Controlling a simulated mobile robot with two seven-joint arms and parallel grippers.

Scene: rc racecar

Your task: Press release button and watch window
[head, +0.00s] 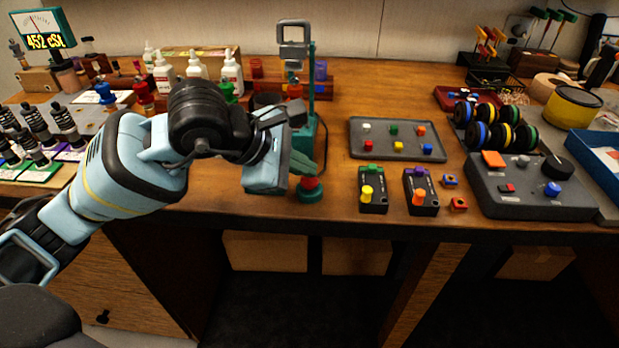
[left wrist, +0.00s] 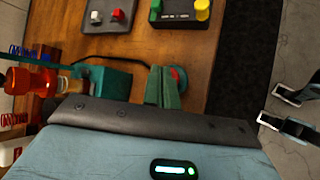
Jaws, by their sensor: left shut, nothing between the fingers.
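A red round button (head: 309,183) on a green base stands near the front edge of the bench. My left gripper (head: 304,166) has green fingers, shut and empty, pointing down just above and behind the button. In the left wrist view the shut fingers (left wrist: 163,88) lie right beside the red button (left wrist: 179,79); I cannot tell whether they touch or press it. A green stand with a grey framed window (head: 293,32) at its top rises behind my gripper. My wrist hides part of the stand. My right gripper is not in view.
A grey tray of small coloured parts (head: 398,150), two black boxes with knobs (head: 373,203) and a grey control panel (head: 530,202) stand to the right. White bottles (head: 196,68) and a meter reading "452 cSt" (head: 42,28) are at the back left.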

